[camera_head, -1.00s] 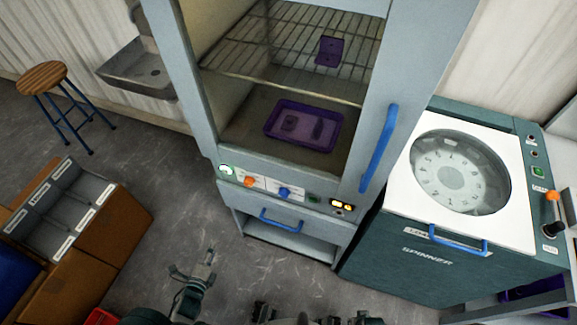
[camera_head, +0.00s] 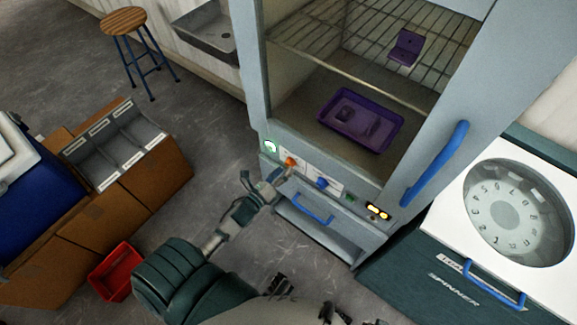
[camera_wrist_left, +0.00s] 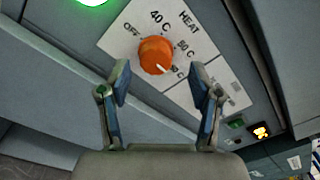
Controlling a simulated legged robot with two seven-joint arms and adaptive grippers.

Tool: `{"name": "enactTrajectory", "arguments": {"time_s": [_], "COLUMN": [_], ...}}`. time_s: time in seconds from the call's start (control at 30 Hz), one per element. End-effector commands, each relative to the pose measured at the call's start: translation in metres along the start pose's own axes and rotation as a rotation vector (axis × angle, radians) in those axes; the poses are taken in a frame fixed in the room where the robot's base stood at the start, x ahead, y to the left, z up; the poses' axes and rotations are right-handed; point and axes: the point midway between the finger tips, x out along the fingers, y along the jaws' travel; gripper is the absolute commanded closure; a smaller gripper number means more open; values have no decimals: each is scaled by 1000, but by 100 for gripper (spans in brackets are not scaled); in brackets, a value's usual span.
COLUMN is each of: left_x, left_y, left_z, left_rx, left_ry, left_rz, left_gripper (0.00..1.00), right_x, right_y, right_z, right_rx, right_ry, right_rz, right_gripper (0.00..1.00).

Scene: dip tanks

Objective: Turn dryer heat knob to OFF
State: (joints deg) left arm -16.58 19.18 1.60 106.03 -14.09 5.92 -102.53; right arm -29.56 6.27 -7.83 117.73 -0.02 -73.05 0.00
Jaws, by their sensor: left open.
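The orange heat knob (camera_head: 290,161) is on the dryer's front control strip, below the glass door. In the left wrist view the knob (camera_wrist_left: 156,55) sits on a white HEAT plate (camera_wrist_left: 190,40) marked OFF, 40 C, 50 C and a third, partly hidden temperature. Its white pointer line aims to the lower right, near that third mark, away from OFF. My left gripper (camera_head: 274,182) is open in front of the strip. In the wrist view its fingers (camera_wrist_left: 163,85) stand apart, just below the knob, not closed on it. Dark parts at the bottom of the head view may be my right gripper.
A blue knob (camera_head: 322,183) sits right of the orange one, with a lit amber display (camera_head: 378,212) farther right. A blue drawer handle (camera_head: 312,208) is just below. The blue door handle (camera_head: 436,164) sticks out at right. The spinner (camera_head: 440,290) stands right of the dryer.

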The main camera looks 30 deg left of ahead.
Motion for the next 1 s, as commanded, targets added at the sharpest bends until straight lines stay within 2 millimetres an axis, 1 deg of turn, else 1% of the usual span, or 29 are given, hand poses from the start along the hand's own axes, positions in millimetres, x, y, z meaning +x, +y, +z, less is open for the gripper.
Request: {"name": "enactTrajectory", "arguments": {"time_s": [0.03, 0.1, 0.2, 0.33, 0.53, 0.57, 0.6, 0.67, 0.7, 0.8, 1.0], "left_x": [9, 18, 26, 30, 30, 30, 30, 30, 30, 30, 30], "left_y": [1, 1, 2, 1, -1, -1, -1, -1, -1, 0, 0], "left_z": [1, 0, 1, 0, -1, -1, -1, -1, -1, 0, 0], "left_rx": [1, 0, -1, 0, 2, 2, 2, 2, 2, 0, -9], "left_ry": [-1, 0, 0, 1, 1, 1, 1, 1, 1, 1, 0], "left_rz": [-1, 0, 0, 1, 1, 1, 1, 1, 1, 0, -2], "left_gripper": [36, 36, 36, 36, 36, 39, 49, 64, 74, 96, 96], "right_x": [-2, -5, -8, -11, -11, -11, -11, -10, -10, -10, -10], "right_y": [0, 1, 1, 1, 0, 0, 0, 0, 0, 0, 0], "right_z": [-1, -2, -3, -6, -5, -4, -4, -4, -4, -4, -4], "right_rx": [0, 1, 1, 0, -1, -1, -1, -1, -1, -2, -2], "right_ry": [3, 6, 6, 14, 12, 11, 11, 10, 9, 9, 10], "right_rz": [1, 2, 2, 1, -1, -1, -1, -1, -1, 0, 0], "right_gripper": [60, 60, 60, 60, 60, 60, 60, 60, 60, 60, 60]}}
